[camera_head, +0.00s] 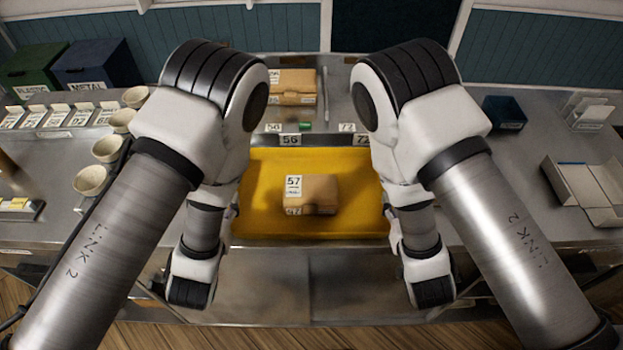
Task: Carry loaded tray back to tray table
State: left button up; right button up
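A yellow tray (262,222) is in the middle of the head view, at the front edge of the steel counter. A brown cardboard box (320,190) with a white label "57" sits in it. My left gripper (233,212) is at the tray's left side and my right gripper (387,211) is at its right side. My own arm links hide most of both grippers, so I cannot tell whether their fingers are shut on the tray. The tray looks level.
Several cream bowls (92,180) line the left counter. Green (32,70) and blue bins stand at the back left. A dark blue box (504,112) and an open carton (583,187) are on the right.

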pick_arm(q)
jog(key=shift+w, duration=0.1)
pick_arm(e)
jog(key=shift+w, duration=0.1)
pick_arm(q)
jog(key=shift+s+r, duration=0.25)
jog(key=shift+s, duration=0.2)
pick_arm(e)
jog(key=shift+s+r, duration=0.25)
jog(key=shift+s, duration=0.2)
pick_arm(q)
jog(key=x, duration=0.8)
pick_arm(e)
jog(key=x, duration=0.8)
pick_arm(q)
grip_shut()
pick_arm(e)
grip_shut()
